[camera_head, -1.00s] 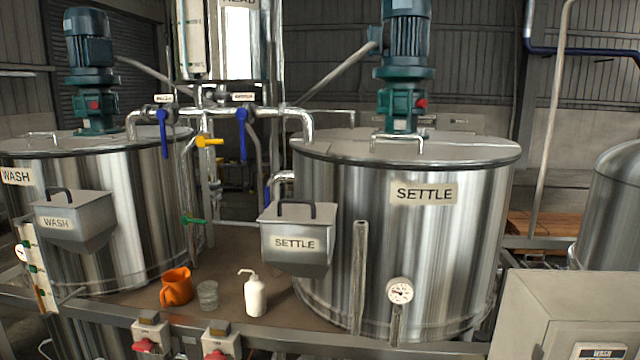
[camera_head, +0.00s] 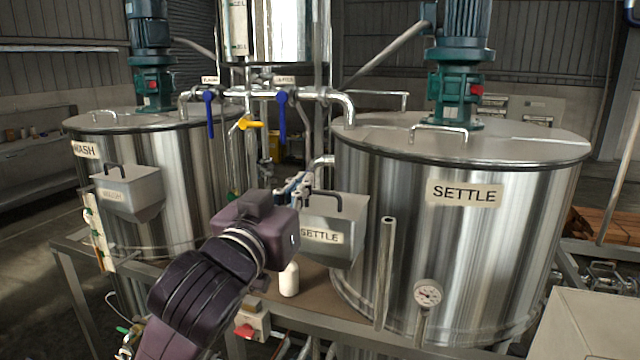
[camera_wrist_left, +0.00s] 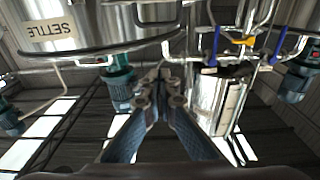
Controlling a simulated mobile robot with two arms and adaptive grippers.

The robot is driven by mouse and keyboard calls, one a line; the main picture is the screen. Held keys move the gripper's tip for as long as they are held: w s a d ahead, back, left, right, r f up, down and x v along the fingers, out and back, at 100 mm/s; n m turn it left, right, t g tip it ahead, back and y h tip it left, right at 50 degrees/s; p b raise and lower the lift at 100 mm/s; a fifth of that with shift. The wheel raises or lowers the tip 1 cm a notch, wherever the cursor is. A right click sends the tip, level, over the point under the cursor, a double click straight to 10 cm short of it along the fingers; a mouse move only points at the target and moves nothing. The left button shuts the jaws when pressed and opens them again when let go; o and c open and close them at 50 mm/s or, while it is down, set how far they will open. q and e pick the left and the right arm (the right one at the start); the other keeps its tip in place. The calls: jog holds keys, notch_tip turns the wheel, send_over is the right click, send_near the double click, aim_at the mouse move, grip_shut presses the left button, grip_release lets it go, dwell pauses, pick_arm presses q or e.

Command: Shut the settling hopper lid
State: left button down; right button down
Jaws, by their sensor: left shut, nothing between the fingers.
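The settling hopper (camera_head: 345,255) is a grey metal box labelled SETTLE on the front of the big settling tank (camera_head: 480,250). Its lid (camera_head: 350,208) has a dark handle (camera_head: 325,194) and appears to lie down on the box; a small gap cannot be ruled out. My left gripper (camera_head: 301,181) is at the lid's back left, its fingers shut and empty. My wrist hides the hopper's left edge. Whether the fingers touch the lid cannot be told. In the left wrist view the fingertips (camera_wrist_left: 162,82) are close together. My right gripper is not in view.
The wash hopper (camera_head: 130,195) sits on the wash tank (camera_head: 185,165) at left. Pipes with blue valve handles (camera_head: 282,115) run behind my gripper. A white bottle (camera_head: 289,279) stands below the settling hopper. A dial gauge (camera_head: 427,293) is at the tank's lower front.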

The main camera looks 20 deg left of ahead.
pick_arm(q)
jog(key=r+p, duration=0.1)
jog(key=p, duration=0.3)
send_over(320, 213)
jog(key=w, duration=0.2)
jog(key=shift+s+a, duration=0.15)
jog(key=shift+s, duration=0.1)
jog(key=f, duration=0.1)
jog(key=s+f+p, duration=0.1)
jog(key=f, duration=0.1)
jog(key=shift+f, duration=0.2)
jog(key=shift+s+f, duration=0.25)
jog(key=shift+f, duration=0.2)
jog(key=shift+w, duration=0.1)
